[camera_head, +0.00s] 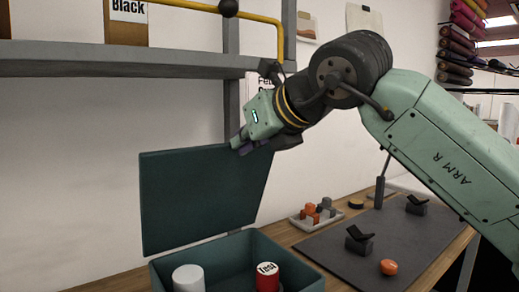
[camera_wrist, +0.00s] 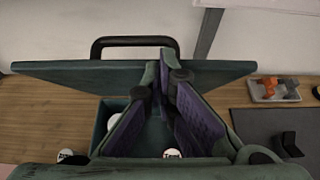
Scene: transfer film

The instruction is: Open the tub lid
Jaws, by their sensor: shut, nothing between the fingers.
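The dark green tub (camera_head: 222,254) stands on the wooden bench at the bottom of the head view. Its lid (camera_head: 195,200) stands raised, close to upright, along the tub's back edge. In the wrist view the lid (camera_wrist: 75,70) shows nearly edge-on, with a black handle (camera_wrist: 135,42) beyond it. My gripper (camera_head: 239,144) is at the lid's upper right edge. In the wrist view its purple-padded fingers (camera_wrist: 162,78) meet at the tips against or just over the lid's edge, with nothing between them. I cannot tell whether they touch the lid. The fingers hide part of the tub.
Inside the tub are a white cylinder (camera_head: 188,279) and a red, white-topped cylinder (camera_head: 267,279). A tray (camera_head: 303,222) of small blocks and a dark mat (camera_head: 340,262) with an orange object (camera_head: 389,267) lie to the right. A grey shelf (camera_head: 120,62) overhangs the lid.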

